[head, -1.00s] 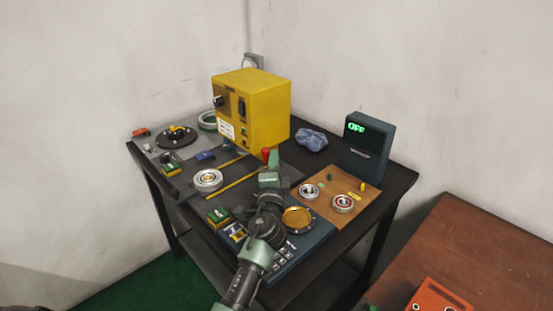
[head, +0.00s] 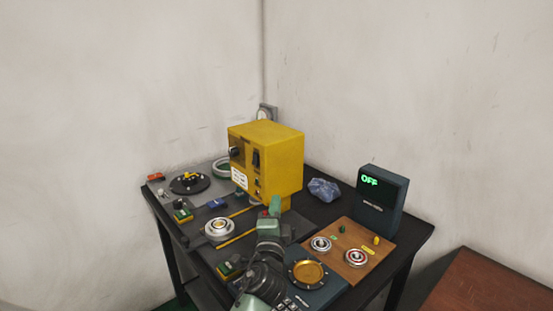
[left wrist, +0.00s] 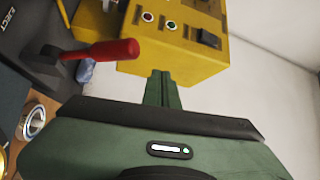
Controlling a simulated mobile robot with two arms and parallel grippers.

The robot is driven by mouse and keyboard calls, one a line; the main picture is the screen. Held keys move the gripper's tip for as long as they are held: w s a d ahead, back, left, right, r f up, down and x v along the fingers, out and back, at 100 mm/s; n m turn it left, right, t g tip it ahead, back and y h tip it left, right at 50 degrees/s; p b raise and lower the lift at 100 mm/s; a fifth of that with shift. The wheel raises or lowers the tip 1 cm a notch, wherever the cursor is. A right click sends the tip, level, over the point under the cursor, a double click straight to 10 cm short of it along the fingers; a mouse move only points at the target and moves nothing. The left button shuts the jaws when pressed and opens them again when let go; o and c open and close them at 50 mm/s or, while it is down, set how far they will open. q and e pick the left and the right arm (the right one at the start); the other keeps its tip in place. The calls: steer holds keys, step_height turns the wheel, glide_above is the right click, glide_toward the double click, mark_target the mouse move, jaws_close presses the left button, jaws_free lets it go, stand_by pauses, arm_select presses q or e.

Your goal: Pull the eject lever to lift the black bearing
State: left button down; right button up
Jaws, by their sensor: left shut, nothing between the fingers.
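The eject lever (left wrist: 100,52) has a red handle and a dark arm, in the left wrist view next to an "EJECT" label (left wrist: 10,22). In the head view only a bit of red shows beside my left gripper (head: 275,205). My left gripper's fingers (left wrist: 158,88) are shut and empty, to the right of the red handle and apart from it in the wrist picture. A silver ring bearing (head: 219,229) sits on the grey plate left of the gripper. I cannot make out a black bearing. My right gripper is not in view.
The yellow machine box (head: 266,160) stands behind the gripper. A brown board (head: 365,245) with two ring bearings and an orange round dish (head: 308,273) lie to the right. A dark display reading OFF (head: 382,205) and a blue crumpled cloth (head: 324,190) stand behind.

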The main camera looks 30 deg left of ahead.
arm_select(q)
step_height(320, 180, up, 15)
steer(key=p, duration=0.2)
steer(key=shift+d+f, duration=0.15)
steer(key=shift+f, duration=0.05)
